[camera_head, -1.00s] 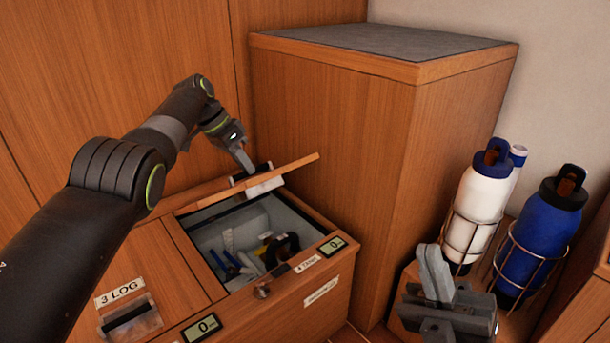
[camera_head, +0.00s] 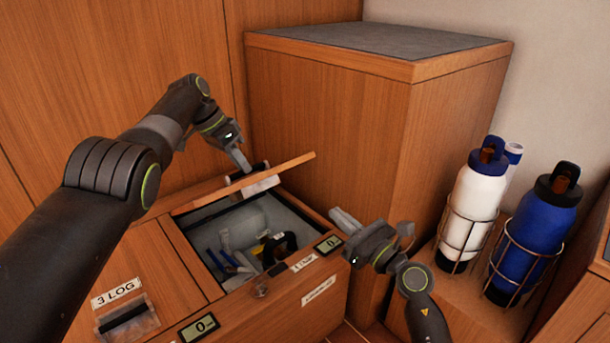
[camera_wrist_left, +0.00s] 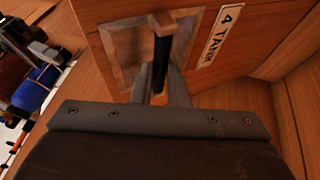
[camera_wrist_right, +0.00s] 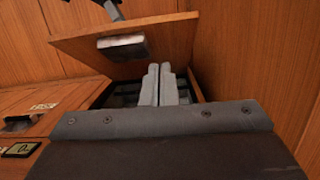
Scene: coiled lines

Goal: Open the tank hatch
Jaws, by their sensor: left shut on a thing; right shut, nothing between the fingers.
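The tank hatch lid (camera_head: 285,172) is a wooden panel tilted up over an open compartment in the wooden bench. In the left wrist view its face carries a "4 TANK" label (camera_wrist_left: 217,36) and a dark bar handle (camera_wrist_left: 163,50) in a recess. My left gripper (camera_head: 243,163) is shut on that handle, on the lid's back side. My right gripper (camera_head: 340,216) is shut and empty, beside the compartment's right edge. In the right wrist view its fingers (camera_wrist_right: 159,82) are together in front of the opening, below the raised lid (camera_wrist_right: 165,35).
The open compartment (camera_head: 213,213) holds several small items, including a black ring-shaped one (camera_head: 280,248). A closed "3 LOG" lid (camera_head: 160,262) lies to its left. A tall wooden cabinet (camera_head: 370,150) stands behind right. White (camera_head: 478,195) and blue (camera_head: 535,235) bottles stand in wire holders at right.

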